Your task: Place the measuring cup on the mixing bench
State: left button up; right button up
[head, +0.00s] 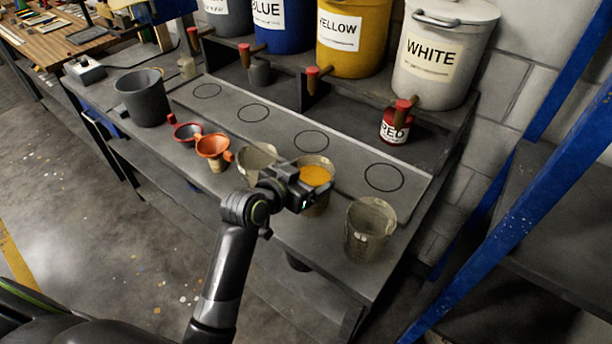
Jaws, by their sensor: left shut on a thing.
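A clear measuring cup (317,205) with yellow-orange paint in it is at the middle of the grey mixing bench (290,233). My left gripper (303,188) is shut on this cup from its left side and hides part of its wall. The cup looks upright; I cannot tell whether its base touches the bench. Another clear cup (368,232) stands near the bench's right end. A third cup (256,158) stands to the left, partly behind my gripper. My right gripper is not in view.
Several black circles mark the raised strip behind the cups. Orange (213,147) and red (187,131) funnels and a dark bucket (143,97) stand to the left. Labelled paint buckets with taps line the back shelf. A red jar (396,126) stands below the white bucket (444,50). A blue rack post (515,215) rises at right.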

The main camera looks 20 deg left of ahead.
pick_arm(q)
jog(key=shift+w, duration=0.1)
jog(key=o, duration=1.9)
jog(key=shift+f, duration=0.2)
jog(key=shift+s+r, duration=0.2)
jog(key=b+v, duration=0.1)
jog(key=v, duration=1.1)
jog(key=shift+f, duration=0.1)
